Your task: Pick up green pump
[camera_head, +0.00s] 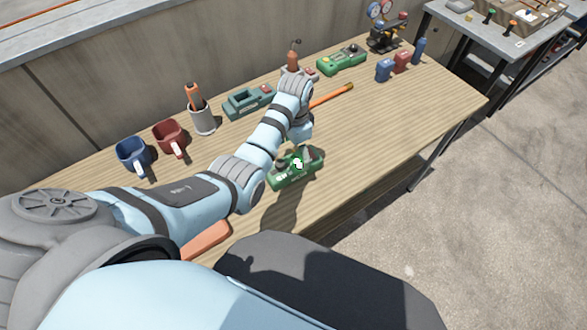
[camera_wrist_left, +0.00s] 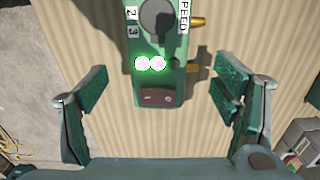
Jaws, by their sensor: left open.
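The green pump (camera_head: 290,174) lies on the wooden table below my left gripper (camera_head: 302,138). Its far part is partly hidden by the gripper in the head view. In the left wrist view the pump (camera_wrist_left: 158,50) shows a grey dial marked SPEED, two bright lights, a dark red switch panel and brass fittings on its right side. My left gripper (camera_wrist_left: 163,88) is open, with its teal fingers apart on either side of the pump's near end and not touching it. My right gripper is not in view.
An orange-handled tool (camera_head: 330,96) lies beside my wrist. The table's right front is clear.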

